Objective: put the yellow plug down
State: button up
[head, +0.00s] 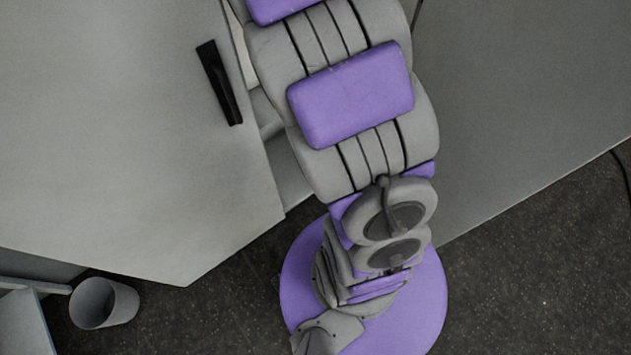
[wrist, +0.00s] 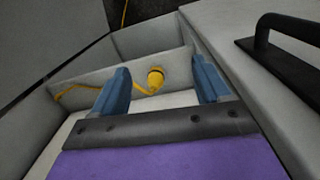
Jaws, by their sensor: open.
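The yellow plug (wrist: 155,77) shows in the wrist view, against a light grey wall inside an open box-like space. Its yellow cord (wrist: 75,88) runs from it to the left. My gripper (wrist: 160,68) has two blue fingers spread wide, one on each side of the plug in the picture. The plug looks to be beyond the fingertips, with gaps to both fingers. I cannot tell whether it rests on the wall or a floor. In the head view I see neither the plug nor my gripper; my arm covers the middle.
A black handle (wrist: 285,45) stands on the grey surface right of my gripper; a black handle also shows in the head view (head: 220,83). Grey walls (wrist: 160,35) surround the open space. A grey bin (head: 103,302) stands on the dark floor at lower left.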

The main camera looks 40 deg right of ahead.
jog(key=s+a+r, duration=0.1)
jog(key=s+a, duration=0.2)
jog(key=s, duration=0.6)
jog(key=s+a+r, duration=0.1)
jog(key=s+a, duration=0.3)
jog(key=s, duration=0.6)
jog(key=s+a+g, duration=0.1)
jog(key=s+a, duration=0.2)
jog(key=s, duration=0.6)
jog(key=shift+s+a+r+n, duration=0.15)
jog(key=shift+a+r+n, duration=0.15)
jog(key=shift+r+n, duration=0.1)
